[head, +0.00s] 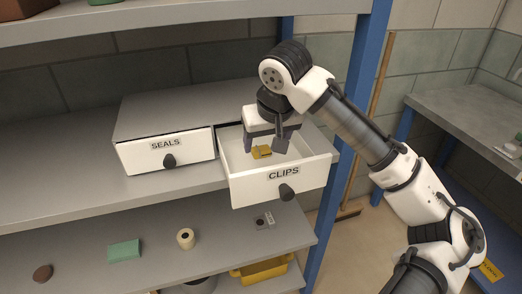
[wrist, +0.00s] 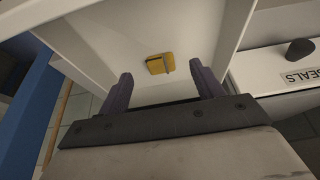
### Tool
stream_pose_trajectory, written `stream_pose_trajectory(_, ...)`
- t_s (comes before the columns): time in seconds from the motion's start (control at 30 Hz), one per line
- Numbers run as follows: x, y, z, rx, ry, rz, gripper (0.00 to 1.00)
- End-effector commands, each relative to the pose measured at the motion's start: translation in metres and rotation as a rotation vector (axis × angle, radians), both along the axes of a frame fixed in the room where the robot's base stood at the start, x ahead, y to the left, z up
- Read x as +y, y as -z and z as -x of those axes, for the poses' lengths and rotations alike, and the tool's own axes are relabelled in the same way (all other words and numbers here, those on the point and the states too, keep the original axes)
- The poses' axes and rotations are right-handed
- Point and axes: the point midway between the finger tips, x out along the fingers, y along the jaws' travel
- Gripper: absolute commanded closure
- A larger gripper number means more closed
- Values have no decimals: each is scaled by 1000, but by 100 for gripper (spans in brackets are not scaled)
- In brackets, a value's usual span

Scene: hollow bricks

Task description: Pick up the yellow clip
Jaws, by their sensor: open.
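The yellow clip (head: 262,152) lies on the floor of the open white drawer labelled CLIPS (head: 310,177). In the wrist view the yellow clip (wrist: 156,64) lies beyond the fingertips, between their lines and a little left of the middle. My gripper (head: 266,143) is over the open drawer, pointing down, with its fingers close to the clip in the head view. In the wrist view my gripper (wrist: 161,80) is open and nothing is between its fingers. The exact height of the fingertips above the clip is hard to tell.
The shut drawer labelled SEALS (head: 140,155) is to the left. A blue shelf post (head: 358,80) stands to the right. The shelf below (head: 75,252) holds a green block (head: 124,250) and a pale roll (head: 186,239).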

Motion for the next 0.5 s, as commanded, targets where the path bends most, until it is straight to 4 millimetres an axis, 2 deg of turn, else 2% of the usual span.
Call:
stream_pose_trajectory(0.3, 5, 35, -20, 2, 1, 1, 34)
stream_pose_trajectory(0.5, 6, 45, -24, 0, 1, 1, 34)
